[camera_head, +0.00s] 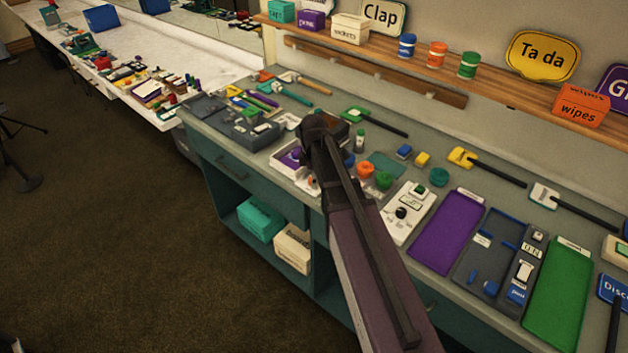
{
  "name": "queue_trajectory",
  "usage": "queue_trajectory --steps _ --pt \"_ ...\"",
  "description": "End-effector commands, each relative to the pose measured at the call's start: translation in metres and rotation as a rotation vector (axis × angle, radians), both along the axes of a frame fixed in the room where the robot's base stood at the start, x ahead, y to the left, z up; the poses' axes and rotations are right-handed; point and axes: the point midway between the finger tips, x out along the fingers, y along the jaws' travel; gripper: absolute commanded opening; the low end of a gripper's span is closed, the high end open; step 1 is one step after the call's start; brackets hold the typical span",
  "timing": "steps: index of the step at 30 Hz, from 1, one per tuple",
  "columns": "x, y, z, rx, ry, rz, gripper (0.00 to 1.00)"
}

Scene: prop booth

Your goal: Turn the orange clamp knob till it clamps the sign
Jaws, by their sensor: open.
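No orange clamp knob can be made out with certainty. A small orange round piece (365,169) lies on the counter just right of my arm, and a bit of orange-red shows at the arm's left edge. Which sign belongs to the clamp is unclear. Paddle signs with black handles lie along the counter: a green one (356,114), a yellow one (463,157) and a white one (544,196). My arm reaches from the lower middle to a dark joint above a white tray (279,161) with a purple item. My gripper is hidden behind the arm.
The counter (341,86) is crowded with trays, including a purple one (447,230) and a green one (559,291). A white device (408,212) stands right of my arm. A wall shelf (497,72) holds boxes and signs. Open floor (110,240) is at left.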

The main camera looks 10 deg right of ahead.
Motion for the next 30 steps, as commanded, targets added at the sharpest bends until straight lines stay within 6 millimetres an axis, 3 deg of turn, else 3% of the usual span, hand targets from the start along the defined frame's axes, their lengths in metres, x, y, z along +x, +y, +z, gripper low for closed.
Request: queue_trajectory --steps 9,17,30 --pt "0.0 -0.0001 -0.0003 0.0 0.0 0.0 0.79" --pt "-0.0001 -0.0001 -0.0003 0.0 0.0 0.0 0.02" --pt "-0.0005 -0.0018 -0.0005 -0.001 0.001 -0.045 0.0"
